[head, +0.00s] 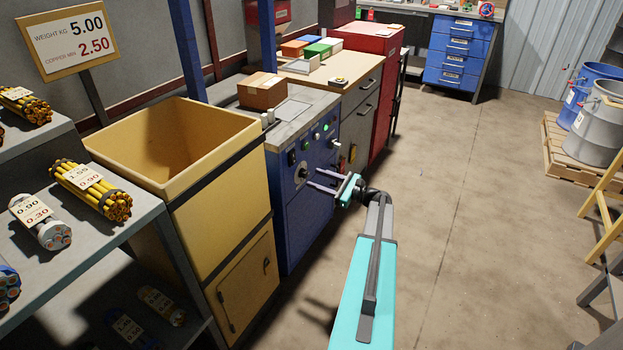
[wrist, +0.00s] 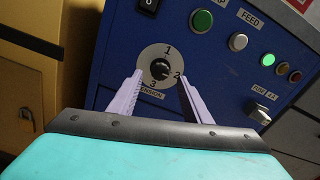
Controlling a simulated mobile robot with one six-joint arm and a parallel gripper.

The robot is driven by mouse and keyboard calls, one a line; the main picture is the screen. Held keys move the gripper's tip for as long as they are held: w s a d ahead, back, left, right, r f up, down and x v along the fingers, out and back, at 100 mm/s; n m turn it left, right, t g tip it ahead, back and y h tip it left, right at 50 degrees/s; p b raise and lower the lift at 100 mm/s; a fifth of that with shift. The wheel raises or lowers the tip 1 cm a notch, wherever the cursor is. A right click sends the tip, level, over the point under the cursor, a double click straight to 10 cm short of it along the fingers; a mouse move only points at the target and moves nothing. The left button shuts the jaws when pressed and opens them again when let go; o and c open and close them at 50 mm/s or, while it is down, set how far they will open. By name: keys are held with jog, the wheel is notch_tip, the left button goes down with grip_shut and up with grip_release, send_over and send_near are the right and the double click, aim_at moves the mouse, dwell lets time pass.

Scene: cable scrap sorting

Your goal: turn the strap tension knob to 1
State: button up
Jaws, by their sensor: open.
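The strap tension knob (wrist: 160,69) is a small black knob on a round pale dial (wrist: 148,54) marked 1, 2 and 3, with 1 at the top, 2 at the right and 3 at the lower left. I cannot tell clearly which number it points to. In the head view, the dial (head: 303,170) is on the front of a blue machine (head: 303,212). My gripper (wrist: 160,76) is open, its two pale fingers on either side of the knob in the wrist view. In the head view my gripper (head: 313,180) faces the panel; contact with the knob cannot be made out.
Green (wrist: 202,20) and white (wrist: 238,41) buttons sit right of the dial, with a black switch (wrist: 148,5) above it. A yellow bin (head: 215,205) stands left of the machine.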

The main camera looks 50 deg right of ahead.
aim_at(307, 176)
jog(key=shift+x, duration=1.65)
jog(key=c, duration=1)
